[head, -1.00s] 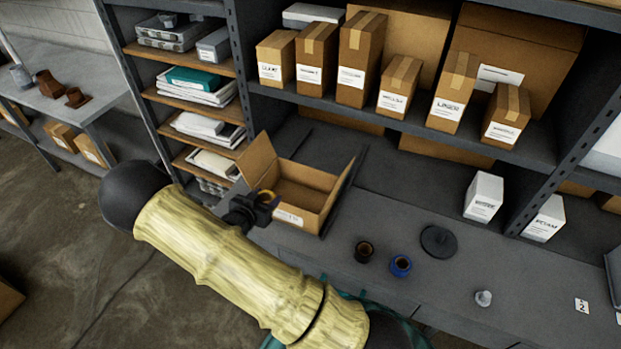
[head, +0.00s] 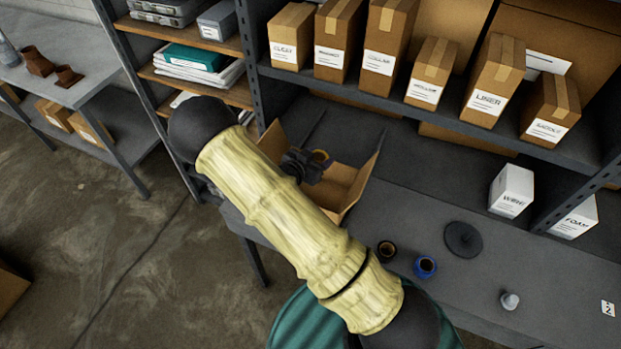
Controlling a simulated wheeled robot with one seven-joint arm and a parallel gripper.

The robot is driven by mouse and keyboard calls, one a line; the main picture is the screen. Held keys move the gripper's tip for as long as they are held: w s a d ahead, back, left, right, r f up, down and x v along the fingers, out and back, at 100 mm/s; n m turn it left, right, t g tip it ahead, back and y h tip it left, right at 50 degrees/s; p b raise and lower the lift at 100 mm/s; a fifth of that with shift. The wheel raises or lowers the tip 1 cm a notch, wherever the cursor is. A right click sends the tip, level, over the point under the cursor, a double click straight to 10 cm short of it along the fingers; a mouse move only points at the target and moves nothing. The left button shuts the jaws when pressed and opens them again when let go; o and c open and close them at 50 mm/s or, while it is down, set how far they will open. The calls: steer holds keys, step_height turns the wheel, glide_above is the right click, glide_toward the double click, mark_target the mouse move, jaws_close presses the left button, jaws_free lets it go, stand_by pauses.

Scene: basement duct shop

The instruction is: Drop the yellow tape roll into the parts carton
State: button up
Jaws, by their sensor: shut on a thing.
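The yellow tape roll (head: 321,156) is a small yellow-orange ring, partly hidden by dark fingers. My gripper (head: 315,164) is shut on it and holds it over the opening of the parts carton. The parts carton (head: 372,171) is an open brown cardboard box with raised flaps, on the grey bench below the shelves. My arm and gripper hide its left and front parts. How high the roll is above the carton floor I cannot tell.
On the bench to the carton's right lie a black roll (head: 386,250), a blue roll (head: 425,266), a dark disc (head: 463,239) and a small grey piece (head: 509,300). Labelled boxes (head: 380,50) line the shelf above. White boxes (head: 511,191) stand at the right.

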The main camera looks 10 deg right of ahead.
steer(key=shift+s, duration=0.15)
steer(key=shift+s+d, duration=0.1)
steer(key=shift+d, duration=0.15)
step_height(320, 180, down, 6)
steer(key=b, duration=0.4)
steer(key=shift+a, duration=0.1)
steer(key=o, duration=1)
steer(key=shift+o, duration=0.2)
steer(key=b+v, duration=0.4)
steer(key=v, duration=1.3)
steer(key=shift+b, duration=0.35)
